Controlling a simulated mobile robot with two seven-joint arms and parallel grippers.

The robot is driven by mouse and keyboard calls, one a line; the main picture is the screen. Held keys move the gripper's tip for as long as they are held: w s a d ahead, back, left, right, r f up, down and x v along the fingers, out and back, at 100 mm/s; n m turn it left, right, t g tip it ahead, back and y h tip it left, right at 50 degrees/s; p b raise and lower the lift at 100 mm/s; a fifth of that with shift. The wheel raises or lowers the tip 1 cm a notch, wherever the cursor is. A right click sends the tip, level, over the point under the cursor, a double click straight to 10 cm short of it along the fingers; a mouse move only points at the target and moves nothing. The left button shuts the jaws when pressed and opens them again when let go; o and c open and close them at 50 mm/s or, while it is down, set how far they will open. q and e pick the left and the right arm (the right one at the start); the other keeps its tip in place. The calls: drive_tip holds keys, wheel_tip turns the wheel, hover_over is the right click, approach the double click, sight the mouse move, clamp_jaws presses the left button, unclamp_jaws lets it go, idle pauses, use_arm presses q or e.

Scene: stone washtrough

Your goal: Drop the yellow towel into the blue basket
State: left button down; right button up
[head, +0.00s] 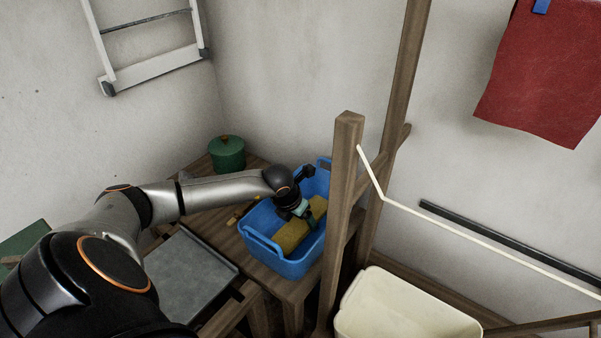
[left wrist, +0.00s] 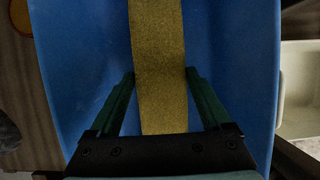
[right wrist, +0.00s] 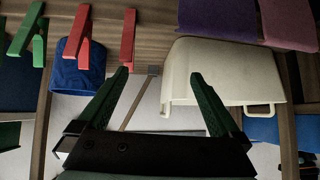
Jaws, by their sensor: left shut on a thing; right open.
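The blue basket (head: 272,261) stands on a wooden table against the wall in the head view, and its blue inside (left wrist: 80,70) fills much of the left wrist view. The yellow towel (head: 291,236) is rolled or folded into a long shape inside the basket. It also shows as a yellow band (left wrist: 158,50) in the left wrist view. My left gripper (head: 301,210) reaches down into the basket; its fingers (left wrist: 160,88) are on either side of the towel, shut on it. My right gripper (right wrist: 160,77) is open and empty, seen only in the right wrist view.
A green lidded pot (head: 227,155) stands behind the basket. A wooden post (head: 342,200) rises just right of it, with a cream tub (head: 405,308) beyond. A grey tray (head: 190,275) lies left. Red and green clothespins (right wrist: 127,38) show near my right gripper.

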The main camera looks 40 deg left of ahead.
use_arm(q)
drive_tip(key=shift+f, duration=0.3)
drive_tip(key=shift+r, duration=0.1)
unclamp_jaws()
drive_tip(key=shift+r+p, duration=0.35)
drive_tip(key=shift+r, duration=0.1)
drive_tip(key=v, duration=1.2)
drive_tip(key=shift+d+r, duration=0.1)
